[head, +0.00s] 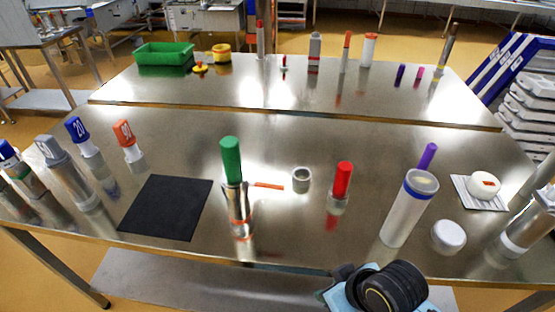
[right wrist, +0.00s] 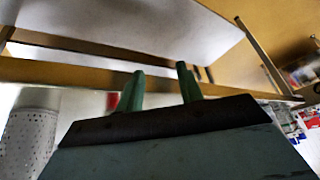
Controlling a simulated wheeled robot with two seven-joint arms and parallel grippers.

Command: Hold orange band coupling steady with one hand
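A shiny metal coupling (head: 239,213) with an orange band low on its side stands upright left of the middle of the near table. A green-capped piece (head: 231,160) sits above it; I cannot tell how they join. In the right wrist view, my right gripper (right wrist: 161,87) has its two greenish fingers apart with nothing between them. It is below the table level, away from the coupling. In the head view only a dark and pale blue part of my right arm shows at the bottom edge. My left gripper is in neither view.
A black mat (head: 166,207) lies left of the coupling. An orange strip (head: 268,185), a grey ring (head: 301,179) and a red-capped piece (head: 341,187) are right of it. A tall white cylinder (head: 408,210) and a white lid (head: 448,236) stand near the front right edge.

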